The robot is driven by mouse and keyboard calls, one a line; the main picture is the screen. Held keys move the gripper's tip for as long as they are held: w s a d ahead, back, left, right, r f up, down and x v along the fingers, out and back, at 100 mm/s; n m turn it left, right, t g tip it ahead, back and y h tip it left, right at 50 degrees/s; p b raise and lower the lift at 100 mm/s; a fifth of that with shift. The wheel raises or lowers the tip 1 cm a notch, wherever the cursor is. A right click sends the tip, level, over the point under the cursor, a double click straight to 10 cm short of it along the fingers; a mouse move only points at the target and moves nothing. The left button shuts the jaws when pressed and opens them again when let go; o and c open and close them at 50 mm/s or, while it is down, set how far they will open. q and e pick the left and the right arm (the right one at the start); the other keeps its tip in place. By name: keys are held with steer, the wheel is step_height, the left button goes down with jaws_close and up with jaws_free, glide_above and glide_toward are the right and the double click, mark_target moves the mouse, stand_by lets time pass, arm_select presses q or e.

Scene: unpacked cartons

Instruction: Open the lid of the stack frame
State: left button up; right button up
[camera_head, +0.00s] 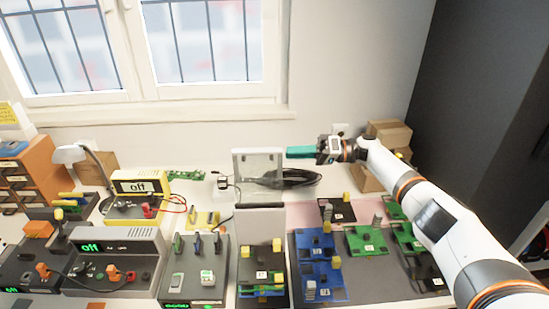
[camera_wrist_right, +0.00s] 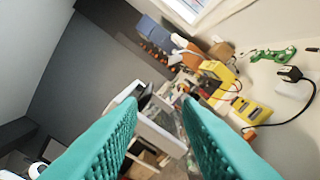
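A grey box-like unit (camera_head: 262,222) with a dark front panel, yellow knob and green parts stands at the front middle of the bench. A pale upright panel with a light rim (camera_head: 258,158) stands behind it. I cannot tell for sure which of these is the stack frame's lid. My right gripper (camera_head: 291,153) reaches in from the right, its teal fingers just right of the upright panel's edge. In the right wrist view, the fingers are spread (camera_wrist_right: 158,103), with a white-edged panel (camera_wrist_right: 155,133) showing between them, and nothing is visibly gripped. My left gripper is out of view.
A coiled black cable (camera_head: 288,178) lies beneath the right gripper. Blue circuit boards (camera_head: 318,265) and green boards (camera_head: 368,240) lie right of the unit. Instruments with "off" displays (camera_head: 115,255) fill the left. Cardboard boxes (camera_head: 388,133) stand at back right.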

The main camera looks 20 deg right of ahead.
steer(key=b+v, duration=0.1)
steer(key=v, duration=0.3)
steer(key=shift+d+r, duration=0.1)
steer(key=shift+r, duration=0.1)
stand_by(0.3)
